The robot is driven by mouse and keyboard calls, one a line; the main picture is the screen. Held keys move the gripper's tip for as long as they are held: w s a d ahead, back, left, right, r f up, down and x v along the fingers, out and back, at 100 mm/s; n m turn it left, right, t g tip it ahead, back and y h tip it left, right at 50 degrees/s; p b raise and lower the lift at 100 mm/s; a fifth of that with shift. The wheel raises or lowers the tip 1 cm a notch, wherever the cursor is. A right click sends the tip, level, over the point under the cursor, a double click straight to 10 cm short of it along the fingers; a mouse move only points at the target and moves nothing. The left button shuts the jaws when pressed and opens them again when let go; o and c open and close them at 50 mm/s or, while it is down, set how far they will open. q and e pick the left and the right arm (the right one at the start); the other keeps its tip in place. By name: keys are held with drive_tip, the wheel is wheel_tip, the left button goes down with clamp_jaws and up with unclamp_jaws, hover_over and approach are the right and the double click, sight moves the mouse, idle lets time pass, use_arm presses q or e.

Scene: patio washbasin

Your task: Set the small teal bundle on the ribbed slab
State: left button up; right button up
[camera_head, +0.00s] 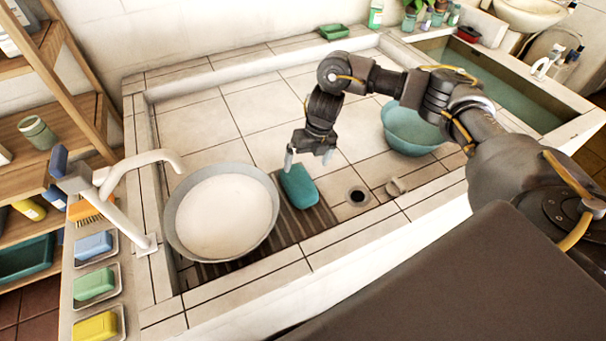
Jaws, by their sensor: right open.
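The small teal bundle (299,187) rests on the dark ribbed slab (317,219), near its right end, just right of a large basin. My right gripper (308,160) is open, with its fingers pointing down just above and behind the bundle. The fingers look empty, and whether one touches the bundle cannot be told. The basin covers much of the slab's left part. My left gripper is not in view.
The white-filled metal basin (222,213) stands close to the bundle, below a white tap (140,165). A teal bowl (410,132) stands right, near a drain hole (357,196) and a small beige object (396,187). The tiled floor behind is clear.

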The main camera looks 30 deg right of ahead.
drive_tip(key=shift+v, duration=1.4)
